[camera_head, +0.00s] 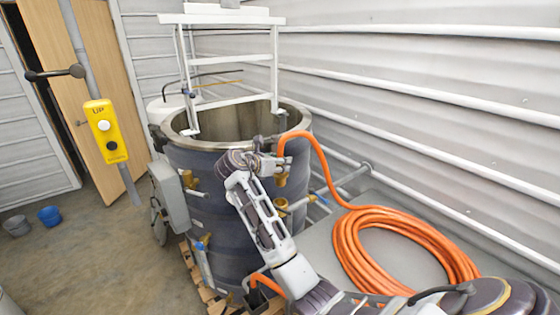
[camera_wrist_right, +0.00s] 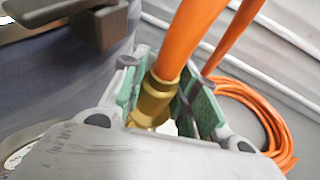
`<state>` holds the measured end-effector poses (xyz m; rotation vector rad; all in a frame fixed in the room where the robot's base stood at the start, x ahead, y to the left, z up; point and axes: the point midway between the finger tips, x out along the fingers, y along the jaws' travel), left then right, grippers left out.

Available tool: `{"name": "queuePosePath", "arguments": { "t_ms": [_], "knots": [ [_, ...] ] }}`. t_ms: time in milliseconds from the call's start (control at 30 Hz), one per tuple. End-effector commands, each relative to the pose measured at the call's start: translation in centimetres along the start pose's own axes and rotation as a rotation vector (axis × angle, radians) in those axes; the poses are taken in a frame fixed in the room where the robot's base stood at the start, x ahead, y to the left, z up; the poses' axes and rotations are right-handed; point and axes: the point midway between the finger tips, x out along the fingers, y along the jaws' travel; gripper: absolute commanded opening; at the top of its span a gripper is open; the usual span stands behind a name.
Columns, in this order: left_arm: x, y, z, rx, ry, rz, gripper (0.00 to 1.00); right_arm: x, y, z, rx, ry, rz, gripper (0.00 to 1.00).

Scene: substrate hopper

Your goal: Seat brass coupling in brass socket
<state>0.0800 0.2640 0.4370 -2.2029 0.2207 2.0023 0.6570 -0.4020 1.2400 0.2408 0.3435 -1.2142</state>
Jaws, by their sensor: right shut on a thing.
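My right gripper (camera_head: 268,165) is in front of the dark tank's upper wall, just below its rim. In the right wrist view its green-padded fingers (camera_wrist_right: 160,98) are shut on the brass coupling (camera_wrist_right: 154,99), at the end of the orange hose (camera_wrist_right: 192,38). In the head view the coupling (camera_head: 281,179) shows small beside the gripper, hose arching above it. A brass fitting (camera_head: 281,204) on the tank wall lies just below the coupling, apparently apart from it; I cannot tell for sure that it is the socket. My left gripper is not in view.
The tank (camera_head: 225,215) stands on a wooden pallet, with a white ladder frame (camera_head: 232,62) over its rim. The coiled hose (camera_head: 362,250) lies on a grey surface (camera_head: 318,243) at right. A yellow button box (camera_head: 106,130) hangs at left. Two buckets (camera_head: 49,216) stand on open floor.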

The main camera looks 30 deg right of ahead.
Motion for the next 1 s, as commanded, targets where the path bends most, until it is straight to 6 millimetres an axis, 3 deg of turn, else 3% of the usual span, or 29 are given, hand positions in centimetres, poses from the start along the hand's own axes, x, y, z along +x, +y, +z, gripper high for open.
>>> {"name": "queuePosePath", "arguments": {
  "t_ms": [1000],
  "knots": [
    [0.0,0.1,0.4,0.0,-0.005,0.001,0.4,2.6,0.0,-6.2,0.0,-0.002,0.0,0.03]
  ]
}}
